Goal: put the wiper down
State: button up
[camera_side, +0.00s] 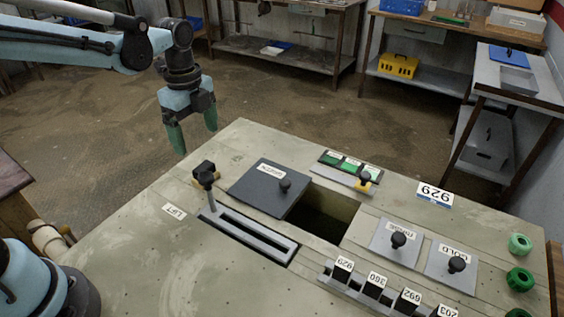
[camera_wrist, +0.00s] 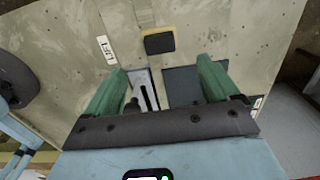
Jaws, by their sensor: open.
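The wiper, a black block with a yellow edge, appears to be the small pad (camera_wrist: 159,41) lying on the bench top in the wrist view. In the side view it shows as a bit of yellow and black (camera_side: 197,181), partly hidden behind a lever knob. My gripper (camera_side: 193,129) is above the bench's far left edge, with its green fingers pointing down, spread apart and empty. In the wrist view the open fingers (camera_wrist: 162,68) frame the area near the wiper, and nothing is between them.
A black-knobbed lever (camera_side: 206,177) stands at the slotted rail (camera_side: 250,235). A dark plate with a knob (camera_side: 262,190) lies beside an open hole (camera_side: 322,212). Two grey knobbed plates (camera_side: 387,252) and several numbered slots (camera_side: 352,283) are to the right. The bench's left front is clear.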

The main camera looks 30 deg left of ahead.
jog(key=s+r+n+t, duration=0.2)
jog(key=s+n+t, duration=0.5)
jog(key=n, duration=1.1)
jog(key=s, duration=0.2)
jog(key=shift+s+d+r, duration=0.35)
jog(key=shift+s+d, duration=0.05)
jog(key=c, duration=0.3)
